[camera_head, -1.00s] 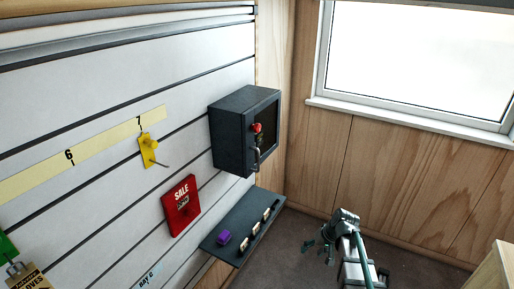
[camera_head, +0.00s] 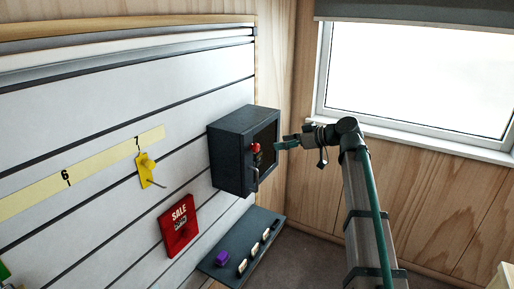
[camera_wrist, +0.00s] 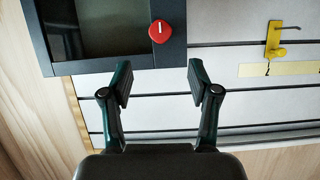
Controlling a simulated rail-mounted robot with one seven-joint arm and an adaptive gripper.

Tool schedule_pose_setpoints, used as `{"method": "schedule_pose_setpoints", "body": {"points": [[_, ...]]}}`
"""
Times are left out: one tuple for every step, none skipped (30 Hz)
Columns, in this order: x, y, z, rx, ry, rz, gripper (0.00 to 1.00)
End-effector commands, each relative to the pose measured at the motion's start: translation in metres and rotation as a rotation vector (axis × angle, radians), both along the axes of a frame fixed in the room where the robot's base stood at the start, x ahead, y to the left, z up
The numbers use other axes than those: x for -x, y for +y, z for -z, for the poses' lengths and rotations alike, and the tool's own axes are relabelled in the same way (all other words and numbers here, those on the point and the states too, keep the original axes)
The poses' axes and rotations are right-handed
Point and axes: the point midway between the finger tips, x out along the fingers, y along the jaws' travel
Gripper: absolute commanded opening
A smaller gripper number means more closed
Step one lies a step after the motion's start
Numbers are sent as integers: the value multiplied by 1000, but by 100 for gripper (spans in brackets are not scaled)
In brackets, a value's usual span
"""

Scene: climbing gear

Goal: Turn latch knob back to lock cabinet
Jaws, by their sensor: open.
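The dark grey cabinet (camera_head: 229,160) is fixed to the slatted wall and its door looks closed. The red latch knob (camera_head: 255,147) sits on the cabinet's front, above a curved handle (camera_head: 256,178). My gripper (camera_head: 279,145) is in front of the cabinet, just right of the knob in the head view. In the wrist view, my gripper (camera_wrist: 157,84) is open and empty, its two fingers spread apart. The knob (camera_wrist: 160,31) lies beyond the fingertips, roughly centred between them, with a white mark on its face. The cabinet (camera_wrist: 110,65) fills the upper left there; the handle is not in that view.
A yellow hook (camera_head: 147,169) and a red SALE box (camera_head: 179,226) are on the wall to the left. A window (camera_head: 420,75) is at right.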

Motion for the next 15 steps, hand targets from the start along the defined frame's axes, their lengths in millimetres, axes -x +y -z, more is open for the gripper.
{"method": "schedule_pose_setpoints", "body": {"points": [[0, 1, 1, 9, -15, -8, 61], [0, 2, 1, 12, -22, -11, 61], [-1, 3, 1, 16, -28, -14, 61], [-2, 5, 2, 17, -30, -15, 61], [-3, 7, 3, 17, -30, -15, 61], [-4, 10, 4, 17, -30, -15, 61], [-6, 13, 5, 17, -30, -15, 61], [-7, 17, 6, 17, -30, -15, 61], [-9, 22, 9, 17, -28, -17, 61], [-11, 26, 11, 17, -27, -16, 61], [-14, 30, 12, 17, -27, -15, 61], [-16, 36, 14, 17, -27, -15, 61], [-18, 41, 16, 17, -27, -16, 61], [-20, 46, 19, 17, -27, -16, 61], [-23, 51, 22, 17, -27, -14, 61]]}}
